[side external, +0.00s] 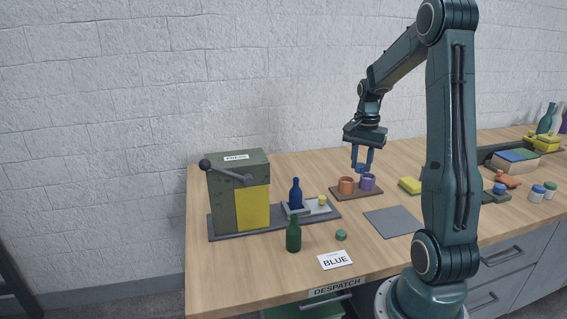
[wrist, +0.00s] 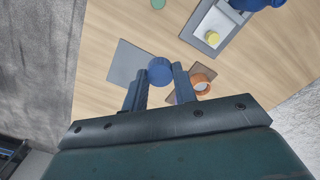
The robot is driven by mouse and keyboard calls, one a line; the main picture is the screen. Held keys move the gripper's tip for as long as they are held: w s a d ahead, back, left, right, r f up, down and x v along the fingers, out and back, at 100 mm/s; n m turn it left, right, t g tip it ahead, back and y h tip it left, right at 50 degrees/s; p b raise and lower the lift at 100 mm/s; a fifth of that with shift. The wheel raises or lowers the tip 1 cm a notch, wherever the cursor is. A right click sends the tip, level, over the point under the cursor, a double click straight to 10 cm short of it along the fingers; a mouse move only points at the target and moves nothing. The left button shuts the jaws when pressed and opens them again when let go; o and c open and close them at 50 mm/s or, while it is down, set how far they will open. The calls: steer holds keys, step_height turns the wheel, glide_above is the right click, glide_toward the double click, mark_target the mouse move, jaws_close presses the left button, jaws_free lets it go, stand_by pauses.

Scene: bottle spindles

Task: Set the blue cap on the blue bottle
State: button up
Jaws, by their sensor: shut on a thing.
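The blue bottle (side external: 295,194) stands upright and uncapped on the pale plate beside the press; a dark blue shape at the top edge of the wrist view looks like it (wrist: 250,4). My gripper (side external: 362,168) is up in the air above the two cups, right of the bottle and higher than it. In the wrist view my gripper (wrist: 161,73) is shut on the blue cap (wrist: 159,69), held between the fingertips. In the side view the cap is small and hard to separate from the blue fingers.
The green press (side external: 228,195) stands left of the bottle. A yellow cap (side external: 322,201) sits on the plate. Orange (side external: 346,186) and purple (side external: 368,183) cups stand below my gripper. A green bottle (side external: 293,236), green cap (side external: 341,235) and BLUE card (side external: 336,260) are in front.

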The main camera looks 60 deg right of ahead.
steer(key=shift+w, duration=0.1)
stand_by(0.3)
steer(key=w, duration=0.8)
glide_above(296, 178)
steer(key=shift+a+f, duration=0.1)
steer(key=shift+f, duration=0.7)
steer(key=shift+f, duration=0.1)
steer(key=shift+f, duration=1.4)
steer(key=shift+f, duration=0.35)
steer(key=shift+f, duration=0.5)
